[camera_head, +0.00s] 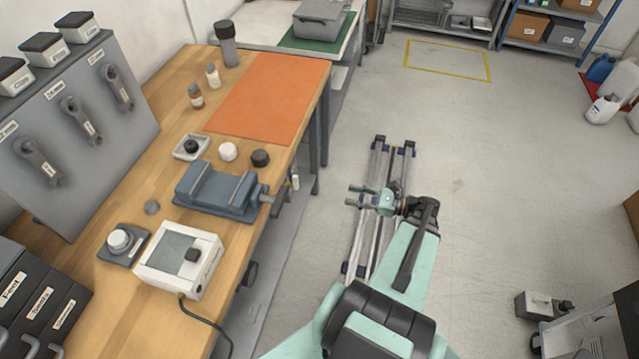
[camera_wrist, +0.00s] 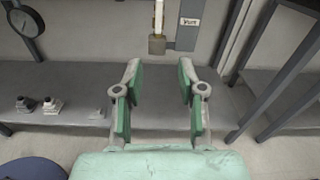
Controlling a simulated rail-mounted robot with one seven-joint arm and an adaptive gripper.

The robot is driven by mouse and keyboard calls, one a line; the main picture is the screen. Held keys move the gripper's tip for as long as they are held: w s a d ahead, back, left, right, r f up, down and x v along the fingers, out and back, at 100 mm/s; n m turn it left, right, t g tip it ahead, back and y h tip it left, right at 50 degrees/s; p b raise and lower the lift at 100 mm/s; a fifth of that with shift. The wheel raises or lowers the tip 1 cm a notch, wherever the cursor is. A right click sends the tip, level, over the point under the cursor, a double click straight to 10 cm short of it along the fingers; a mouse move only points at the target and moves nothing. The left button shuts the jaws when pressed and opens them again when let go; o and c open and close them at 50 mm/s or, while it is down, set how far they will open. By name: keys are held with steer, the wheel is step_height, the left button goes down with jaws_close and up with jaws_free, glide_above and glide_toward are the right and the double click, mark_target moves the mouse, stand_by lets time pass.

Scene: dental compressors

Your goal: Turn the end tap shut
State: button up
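Three dark grey lever handles sit in a slanted row on a grey panel (camera_head: 70,190) at the left: a near one (camera_head: 38,160), a middle one (camera_head: 80,118) and a far one (camera_head: 118,86). I cannot tell which, if any, is the end tap. In the wrist view a pale upright rod with a brownish block (camera_wrist: 157,45) at its lower end shows beyond the fingers, beside a small label (camera_wrist: 190,21). My gripper (camera_head: 356,195) is right of the bench, over the floor. Its green-padded fingers are apart and empty in the wrist view (camera_wrist: 158,90).
The wooden bench (camera_head: 125,275) carries a blue vise (camera_head: 220,190), a white box (camera_head: 180,260), an orange mat (camera_head: 270,98) and small bottles. A round dial (camera_wrist: 27,20) hangs at the wrist view's upper left. Open floor (camera_head: 490,180) lies to the right.

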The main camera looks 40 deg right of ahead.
steer(key=m+p, duration=0.1)
steer(key=p, duration=0.3)
glide_toward(296, 183)
steer(key=x, duration=0.9)
steer(key=shift+w+d+f+y, duration=0.2)
steer(key=shift+w+f+y, duration=0.05)
steer(key=shift+w+y, duration=0.05)
jaws_close()
